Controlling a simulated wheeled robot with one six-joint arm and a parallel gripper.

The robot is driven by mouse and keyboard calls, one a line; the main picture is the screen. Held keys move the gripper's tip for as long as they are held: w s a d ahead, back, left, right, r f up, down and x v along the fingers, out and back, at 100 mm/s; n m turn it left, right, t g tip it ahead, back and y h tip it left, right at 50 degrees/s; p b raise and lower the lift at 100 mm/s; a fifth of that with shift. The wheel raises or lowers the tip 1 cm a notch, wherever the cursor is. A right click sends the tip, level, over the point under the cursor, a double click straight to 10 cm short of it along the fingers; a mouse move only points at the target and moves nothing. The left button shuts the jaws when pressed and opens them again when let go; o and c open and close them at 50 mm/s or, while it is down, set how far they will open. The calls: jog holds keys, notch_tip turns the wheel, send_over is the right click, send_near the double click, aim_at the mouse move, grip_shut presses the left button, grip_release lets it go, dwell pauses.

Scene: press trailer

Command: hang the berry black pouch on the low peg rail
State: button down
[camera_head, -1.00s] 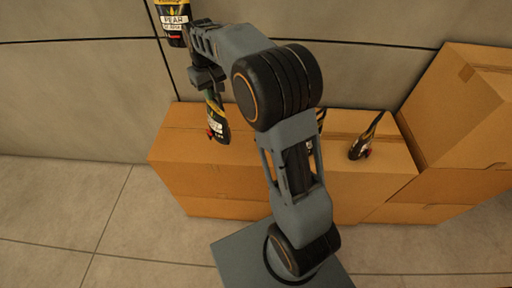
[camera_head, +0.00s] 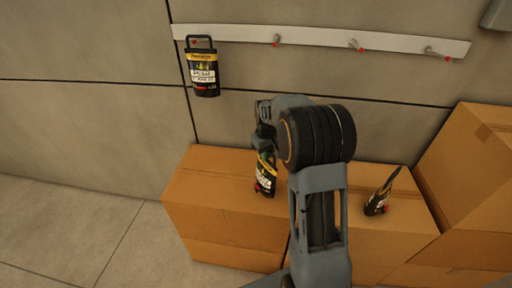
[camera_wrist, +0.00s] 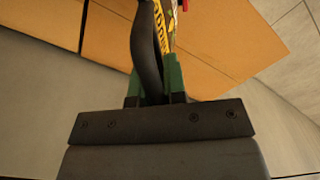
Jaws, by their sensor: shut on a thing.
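My gripper (camera_head: 264,138) is shut on the handle of a black and yellow pouch (camera_head: 266,175), which hangs below it in front of or over the cardboard boxes. The held pouch's flavour label is too small to read. In the wrist view, the green-padded fingers of my gripper (camera_wrist: 155,88) close on the dark handle strap, and part of the pouch (camera_wrist: 170,38) shows beyond. The low peg rail (camera_head: 330,39) is a pale strip on the wall with red-tipped pegs. A pear pouch (camera_head: 203,74) hangs from its left end; the other visible pegs are bare.
Taller stacked boxes (camera_head: 465,160) rise at the right. A grey object (camera_head: 497,14) is cut off at the top right.

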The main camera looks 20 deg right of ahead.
aim_at(266, 171)
jog(key=shift+s+d+f, duration=0.1)
jog(key=shift+d+f, duration=0.55)
jog(key=shift+d+f+p, duration=0.15)
jog(key=shift+f, duration=0.5)
jog(key=shift+d+f+p, duration=0.15)
jog(key=shift+f, duration=0.95)
jog(key=c, duration=1.2)
grip_release()
jog(key=shift+s, duration=0.1)
jog(key=shift+o, duration=0.2)
jog(key=shift+f, duration=0.15)
